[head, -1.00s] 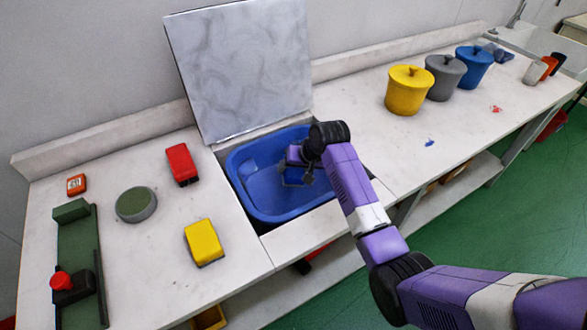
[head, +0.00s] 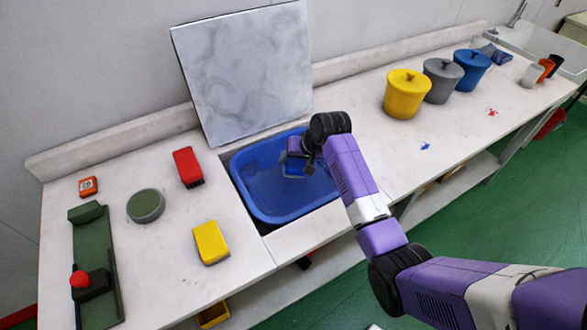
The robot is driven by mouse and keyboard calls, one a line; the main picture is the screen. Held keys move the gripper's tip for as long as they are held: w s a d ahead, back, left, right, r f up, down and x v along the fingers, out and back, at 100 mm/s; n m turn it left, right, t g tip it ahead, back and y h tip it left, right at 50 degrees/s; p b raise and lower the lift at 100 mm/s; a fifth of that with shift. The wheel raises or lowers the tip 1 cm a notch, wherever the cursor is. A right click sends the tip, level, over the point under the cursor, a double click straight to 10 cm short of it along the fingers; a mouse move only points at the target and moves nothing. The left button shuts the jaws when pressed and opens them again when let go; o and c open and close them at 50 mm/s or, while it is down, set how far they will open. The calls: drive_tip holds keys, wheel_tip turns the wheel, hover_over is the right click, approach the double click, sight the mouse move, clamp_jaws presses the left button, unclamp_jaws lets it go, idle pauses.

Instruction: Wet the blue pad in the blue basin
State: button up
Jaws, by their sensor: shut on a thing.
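The blue basin (head: 247,197) is sunk in an opening in the counter, below a raised marbled panel. My gripper (head: 297,164) reaches into the basin's right part, pointing down. It is shut on the blue pad (head: 294,172), of which only a small part shows, dark blue against the basin. The pad is over or inside the basin. I cannot tell whether it touches the basin's floor or any water.
The marbled panel (head: 245,70) stands up behind the basin. Left of it are a red block (head: 187,166), a yellow block (head: 211,242), a round green-topped disc (head: 145,205) and a green fixture (head: 90,240). Yellow (head: 405,95), grey (head: 443,82) and blue (head: 472,71) lidded pots stand right.

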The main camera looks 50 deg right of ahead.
drive_tip(key=shift+r+p, duration=1.8)
drive_tip(key=shift+r, duration=0.35)
idle(0.5)
drive_tip(key=shift+r+p, duration=0.4)
drive_tip(key=shift+r, duration=1.55)
drive_tip(key=shift+s+f, duration=0.1)
